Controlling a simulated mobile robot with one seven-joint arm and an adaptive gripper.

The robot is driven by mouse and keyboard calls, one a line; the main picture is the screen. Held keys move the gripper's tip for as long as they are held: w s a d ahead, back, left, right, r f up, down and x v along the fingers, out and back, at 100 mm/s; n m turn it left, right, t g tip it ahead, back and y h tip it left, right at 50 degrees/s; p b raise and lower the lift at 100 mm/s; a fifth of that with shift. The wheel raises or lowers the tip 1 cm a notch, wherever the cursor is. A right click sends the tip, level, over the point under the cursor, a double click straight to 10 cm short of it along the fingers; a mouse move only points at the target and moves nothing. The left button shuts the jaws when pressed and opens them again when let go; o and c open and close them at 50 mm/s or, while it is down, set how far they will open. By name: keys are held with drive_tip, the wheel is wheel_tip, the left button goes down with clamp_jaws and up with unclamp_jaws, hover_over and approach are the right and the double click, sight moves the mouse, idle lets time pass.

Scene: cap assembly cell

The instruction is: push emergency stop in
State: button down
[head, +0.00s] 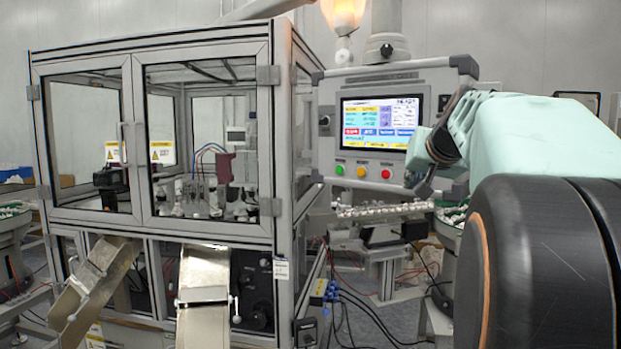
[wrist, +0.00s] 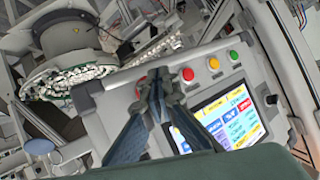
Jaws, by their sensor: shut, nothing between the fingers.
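The control panel (head: 325,100) has a lit screen (head: 380,125) with a row of buttons under it. A red part, likely the emergency stop (wrist: 140,85), shows in the wrist view just beside my gripper (wrist: 160,80), mostly hidden by the fingers. My gripper is shut and empty, with its tips over the panel's button row. In the head view my gripper (head: 415,180) is at the panel's lower right corner and hides the emergency stop there. I cannot tell whether the tips touch it or whether it is pressed.
The green (head: 340,170), yellow (head: 361,172) and red (head: 386,174) buttons sit left of my gripper in the head view. A glazed machine enclosure (head: 275,130) stands left of the panel. A feeder track with small parts (head: 385,210) lies below it.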

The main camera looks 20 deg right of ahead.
drive_tip(key=shift+w+d, duration=0.1)
idle(0.3)
drive_tip(key=shift+w+d, duration=0.15)
drive_tip(key=shift+d, duration=0.1)
drive_tip(key=shift+w+d, duration=0.2)
drive_tip(key=shift+d, duration=0.2)
idle(0.9)
drive_tip(key=shift+s+a+f+b, duration=0.1)
drive_tip(key=shift+s+a+b, duration=0.3)
drive_tip(key=shift+a, duration=0.35)
drive_tip(key=s+a, duration=0.1)
drive_tip(key=a+b, duration=0.1)
drive_tip(key=a, duration=0.1)
drive_tip(key=s+a, duration=0.1)
drive_tip(key=shift+s+a, duration=0.15)
drive_tip(key=shift+s, duration=0.2)
